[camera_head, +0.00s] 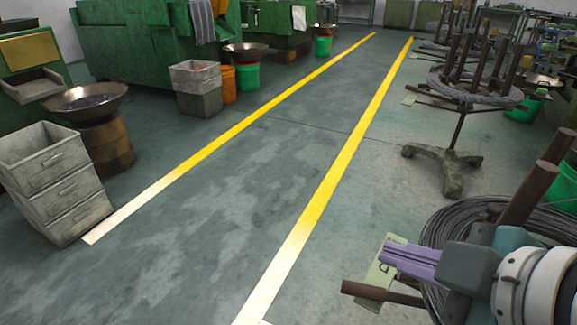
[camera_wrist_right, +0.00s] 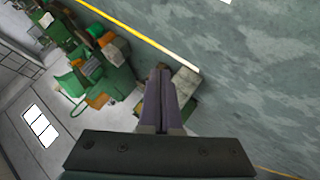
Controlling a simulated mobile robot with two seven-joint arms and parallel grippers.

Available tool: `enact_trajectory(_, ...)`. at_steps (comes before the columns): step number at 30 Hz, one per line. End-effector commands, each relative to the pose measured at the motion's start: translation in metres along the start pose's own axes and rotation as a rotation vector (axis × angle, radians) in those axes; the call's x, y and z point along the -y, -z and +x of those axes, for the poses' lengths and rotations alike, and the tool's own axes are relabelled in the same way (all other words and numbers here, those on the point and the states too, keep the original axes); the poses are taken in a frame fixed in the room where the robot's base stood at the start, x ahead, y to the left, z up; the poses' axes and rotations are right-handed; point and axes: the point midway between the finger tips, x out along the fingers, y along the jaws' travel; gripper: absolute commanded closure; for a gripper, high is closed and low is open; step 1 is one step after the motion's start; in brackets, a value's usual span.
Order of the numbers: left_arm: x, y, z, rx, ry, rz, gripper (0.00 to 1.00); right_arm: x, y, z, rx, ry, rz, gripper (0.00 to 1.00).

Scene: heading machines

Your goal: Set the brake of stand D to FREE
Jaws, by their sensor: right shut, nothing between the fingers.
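A wire stand with a grey wire coil (camera_head: 445,225) and brown rods (camera_head: 527,195) stands at the lower right of the head view. A pale green tag (camera_head: 377,273) hangs at its left side by a brown bar end (camera_head: 362,290). I cannot read a letter on it, and no brake can be made out. My right gripper (camera_head: 388,249), with purple fingers, is in front of the coil and overlaps the tag in the picture. Its fingers are shut and empty; they also show in the wrist view (camera_wrist_right: 161,75). I cannot tell whether they touch anything. My left gripper is out of view.
Another coil stand (camera_head: 450,170) with a dark cast foot stands farther back on the right. Two yellow lines (camera_head: 330,185) bound a clear floor lane. Grey crates (camera_head: 55,185), a bowl on a rusty drum (camera_head: 108,145) and green machines (camera_head: 135,50) line the left.

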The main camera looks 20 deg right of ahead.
Motion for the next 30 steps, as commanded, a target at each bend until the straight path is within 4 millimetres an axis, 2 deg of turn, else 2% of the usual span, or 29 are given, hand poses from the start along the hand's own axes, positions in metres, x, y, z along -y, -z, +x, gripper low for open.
enact_trajectory(1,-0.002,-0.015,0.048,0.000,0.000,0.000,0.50,0.025,-0.028,0.032,-0.012,-0.020,-0.026,1.00)
enact_trajectory(9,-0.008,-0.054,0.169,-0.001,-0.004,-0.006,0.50,0.077,-0.094,0.112,-0.084,-0.149,-0.192,1.00)
enact_trajectory(18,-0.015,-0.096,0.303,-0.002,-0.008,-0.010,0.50,0.134,-0.170,0.194,-0.135,-0.310,-0.378,1.00)
enact_trajectory(21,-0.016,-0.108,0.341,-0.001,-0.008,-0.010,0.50,0.150,-0.191,0.216,-0.144,-0.361,-0.434,1.00)
enact_trajectory(24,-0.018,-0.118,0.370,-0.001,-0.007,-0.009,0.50,0.162,-0.207,0.232,-0.150,-0.406,-0.482,1.00)
enact_trajectory(27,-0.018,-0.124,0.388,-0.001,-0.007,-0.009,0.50,0.168,-0.218,0.241,-0.152,-0.438,-0.515,1.00)
enact_trajectory(30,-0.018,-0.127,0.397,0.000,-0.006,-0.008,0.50,0.171,-0.223,0.246,-0.153,-0.457,-0.537,1.00)
